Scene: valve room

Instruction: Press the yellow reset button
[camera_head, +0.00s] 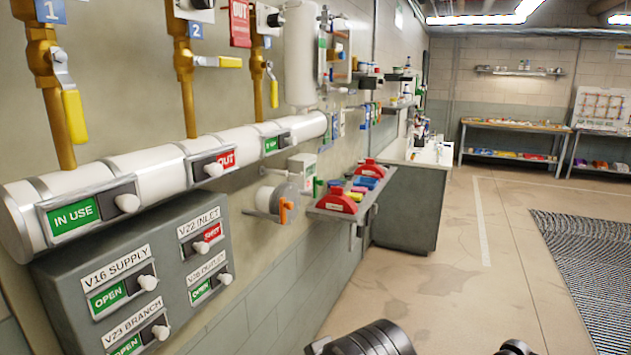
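I cannot make out a yellow reset button in the head view. The yellow parts on the left wall are lever handles on brass pipes, such as the near yellow handle (74,116) and the far yellow handle (273,94). Dark rounded parts of my own arm show at the bottom edge. No gripper fingers can be seen.
A grey panel (172,272) with OPEN and SHUT sliders is on the left wall, below a white pipe (160,172). A small shelf (345,212) with red pieces juts out. A grey cabinet (405,212) stands beyond.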

